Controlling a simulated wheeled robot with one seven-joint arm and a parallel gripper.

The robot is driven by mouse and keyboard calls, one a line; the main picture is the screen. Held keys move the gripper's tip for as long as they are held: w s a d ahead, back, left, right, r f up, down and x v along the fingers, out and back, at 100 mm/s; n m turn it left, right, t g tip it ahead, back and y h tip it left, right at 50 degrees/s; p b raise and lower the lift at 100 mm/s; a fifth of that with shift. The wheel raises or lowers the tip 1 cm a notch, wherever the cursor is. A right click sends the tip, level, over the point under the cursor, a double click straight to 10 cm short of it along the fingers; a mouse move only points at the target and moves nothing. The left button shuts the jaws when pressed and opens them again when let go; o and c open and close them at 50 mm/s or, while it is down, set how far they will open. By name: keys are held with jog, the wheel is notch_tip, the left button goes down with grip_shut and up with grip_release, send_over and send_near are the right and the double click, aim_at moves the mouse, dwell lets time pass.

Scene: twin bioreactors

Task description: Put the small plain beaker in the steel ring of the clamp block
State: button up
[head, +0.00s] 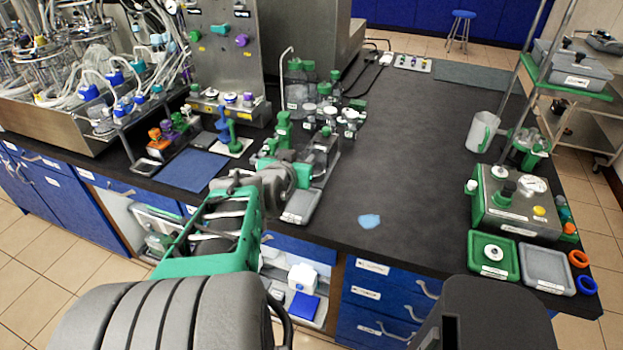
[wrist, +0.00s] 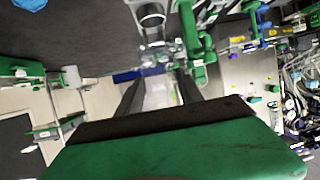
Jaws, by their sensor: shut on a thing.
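In the wrist view my gripper (wrist: 158,88) has its two dark fingers on either side of a pale, clear vessel (wrist: 159,95), which looks like the small plain beaker. It is shut on this vessel; details are blurred. Beyond the fingers, a round, steel-coloured ring-like part (wrist: 151,14) shows near the top edge; I cannot tell for sure that it is the clamp block's ring. In the head view my green and grey arm reaches over the bench's front edge, and my gripper is hidden among the glassware, so the beaker cannot be picked out there.
Green-capped bottles (head: 297,85) and small glassware stand close behind my arm. A grey tray (head: 300,206) lies at the bench's front edge. A blue patch (head: 369,221) lies on the open black bench. A white jug (head: 482,131) and steel box (head: 517,207) stand at right.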

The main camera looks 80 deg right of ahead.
jog(key=shift+s+d+f, duration=0.15)
jog(key=shift+s+d, duration=0.45)
jog(key=shift+s, duration=0.3)
jog(key=d+f, duration=0.3)
jog(key=d, duration=0.1)
jog(key=w+d+f+p, duration=0.1)
jog(key=d+f, duration=0.2)
jog(key=d, duration=0.1)
jog(key=w+d+f+p, duration=0.1)
jog(key=d+f, duration=0.2)
jog(key=d, duration=0.1)
jog(key=shift+d+f, duration=0.15)
jog(key=shift+d, duration=0.25)
jog(key=shift+d+f, duration=0.1)
jog(key=shift+f, duration=1.55)
jog(key=shift+f, duration=0.1)
jog(key=shift+f, duration=0.15)
jog(key=o, duration=1.4)
jog(key=shift+c, duration=0.2)
